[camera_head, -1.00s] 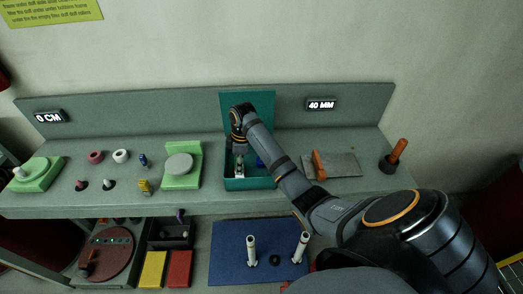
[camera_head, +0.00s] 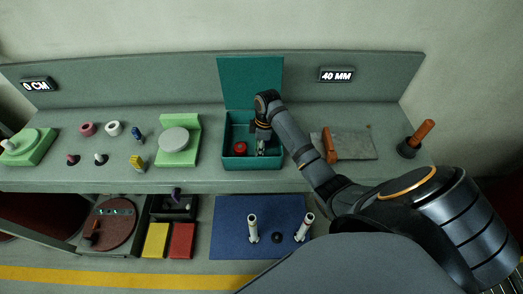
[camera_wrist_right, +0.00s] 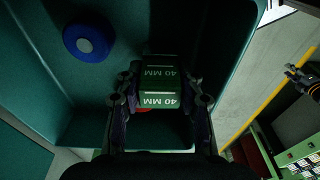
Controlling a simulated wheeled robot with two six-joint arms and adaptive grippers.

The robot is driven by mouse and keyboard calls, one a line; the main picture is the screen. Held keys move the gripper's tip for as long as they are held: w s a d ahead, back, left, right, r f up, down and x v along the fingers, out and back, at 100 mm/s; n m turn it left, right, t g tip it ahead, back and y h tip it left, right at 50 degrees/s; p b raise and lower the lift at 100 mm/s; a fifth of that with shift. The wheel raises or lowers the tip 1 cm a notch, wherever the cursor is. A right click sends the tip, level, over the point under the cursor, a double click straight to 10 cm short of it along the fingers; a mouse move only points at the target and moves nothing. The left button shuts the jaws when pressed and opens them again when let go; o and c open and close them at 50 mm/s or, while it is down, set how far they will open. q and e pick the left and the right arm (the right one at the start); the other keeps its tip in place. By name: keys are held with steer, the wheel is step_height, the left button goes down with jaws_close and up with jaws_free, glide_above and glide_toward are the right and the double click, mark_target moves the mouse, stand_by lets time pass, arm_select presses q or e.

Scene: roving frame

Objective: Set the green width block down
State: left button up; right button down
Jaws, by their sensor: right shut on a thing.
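The green width block (camera_wrist_right: 160,98), marked 40 MM, is between the fingers of my right gripper (camera_wrist_right: 160,106) in the right wrist view. My right gripper is shut on it. In the head view my right gripper (camera_head: 261,147) reaches down into the right part of the open teal box (camera_head: 232,163); the block is small and partly hidden there. I cannot tell whether the block touches the box floor. My left gripper is not seen in the head view.
A red round piece (camera_head: 240,149) lies in the box, left of the gripper. A blue round piece (camera_wrist_right: 86,43) lies in the box too. The box's raised lid (camera_head: 251,80) stands behind. A green stand (camera_head: 178,150) is to the left, a grey pad (camera_head: 352,146) to the right.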

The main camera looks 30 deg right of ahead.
steer(key=shift+a, duration=0.5)
steer(key=shift+s, duration=0.1)
steer(key=shift+d+f, duration=0.1)
steer(key=shift+f, duration=0.05)
steer(key=c, duration=1.2)
jaws_free()
steer(key=shift+d+f, duration=0.1)
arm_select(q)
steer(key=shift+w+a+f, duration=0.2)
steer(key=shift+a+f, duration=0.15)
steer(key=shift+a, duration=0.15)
arm_select(e)
steer(key=shift+o, duration=0.3)
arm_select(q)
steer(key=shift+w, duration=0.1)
